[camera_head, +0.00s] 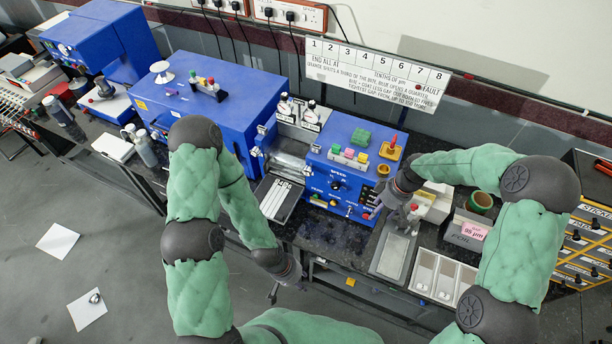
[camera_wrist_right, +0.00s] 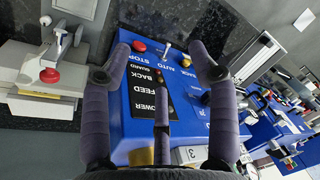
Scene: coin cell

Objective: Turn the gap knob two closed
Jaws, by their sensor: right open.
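The blue control box (camera_head: 345,165) stands mid-bench, with a black knob (camera_head: 335,186) and small switches on its front. My right gripper (camera_head: 378,207) is open at the box's right front side. In the right wrist view its fingers (camera_wrist_right: 160,68) spread over the panel (camera_wrist_right: 178,80), with a red button (camera_wrist_right: 139,46) and a toggle lever (camera_wrist_right: 166,47) between them. My left gripper (camera_head: 290,272) is low in front of the bench; its fingers are unclear.
A larger blue machine (camera_head: 225,100) stands left. A white numbered sign (camera_head: 375,75) is behind. The floor in front is mostly open, with paper sheets (camera_head: 58,241).

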